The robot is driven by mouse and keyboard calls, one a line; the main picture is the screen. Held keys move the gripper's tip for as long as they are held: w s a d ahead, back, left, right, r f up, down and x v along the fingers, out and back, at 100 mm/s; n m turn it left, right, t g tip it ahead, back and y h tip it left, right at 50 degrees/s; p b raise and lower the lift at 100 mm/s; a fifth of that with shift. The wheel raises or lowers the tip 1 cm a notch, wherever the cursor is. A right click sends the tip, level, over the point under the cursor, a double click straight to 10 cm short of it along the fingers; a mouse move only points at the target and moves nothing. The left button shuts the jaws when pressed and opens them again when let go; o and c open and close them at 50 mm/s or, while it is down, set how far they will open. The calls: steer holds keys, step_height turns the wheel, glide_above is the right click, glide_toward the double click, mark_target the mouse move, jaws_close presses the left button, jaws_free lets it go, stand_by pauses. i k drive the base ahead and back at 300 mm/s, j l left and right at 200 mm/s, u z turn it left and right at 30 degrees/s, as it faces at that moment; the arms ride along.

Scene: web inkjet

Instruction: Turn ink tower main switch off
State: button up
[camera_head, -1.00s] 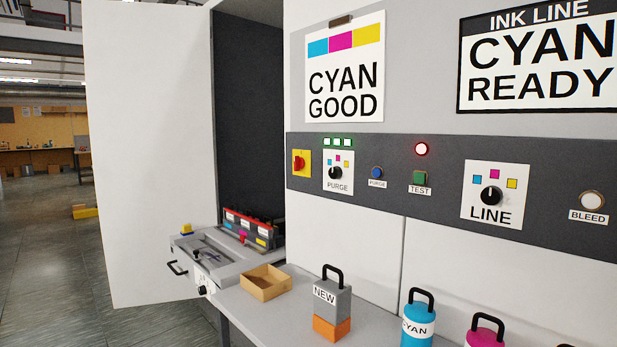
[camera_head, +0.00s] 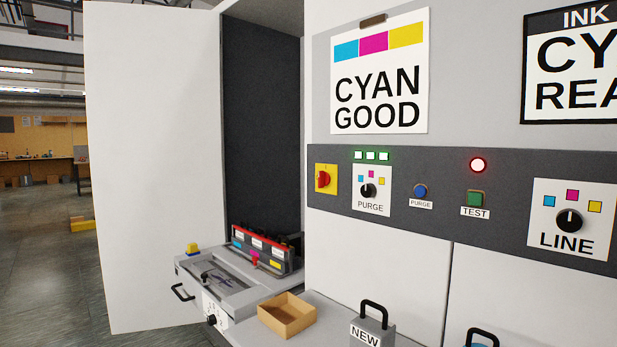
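The main switch (camera_head: 323,179) is a red rotary handle on a yellow square plate. It sits at the left end of the dark control strip (camera_head: 402,168) on the ink tower. The handle looks roughly upright, but its exact setting is too small to read. Three white-green lamps (camera_head: 371,156) are lit to its right, above the PURGE selector (camera_head: 368,190). A red lamp (camera_head: 478,165) glows above the green TEST button (camera_head: 475,198). My gripper does not show in this view.
A tall white door (camera_head: 155,170) stands open at the left of the tower. Below it, a grey drawer unit (camera_head: 225,285) with cartridges sticks out. An open cardboard box (camera_head: 287,315) and a grey NEW block (camera_head: 372,330) stand on the ledge.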

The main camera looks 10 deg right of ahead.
mark_target(323, 179)
steer(key=j+z, duration=0.25)
steer(key=j, duration=1.15)
steer(key=i+j+z, duration=0.2)
steer(key=i+j, duration=0.2)
steer(key=j, duration=0.2)
steer(key=i+j, duration=0.2)
steer(key=j, duration=0.15)
steer(key=i+j+z, duration=0.15)
steer(key=j, duration=0.2)
steer(key=i+j+z, duration=0.1)
steer(key=i+j, duration=0.15)
steer(key=j, duration=0.1)
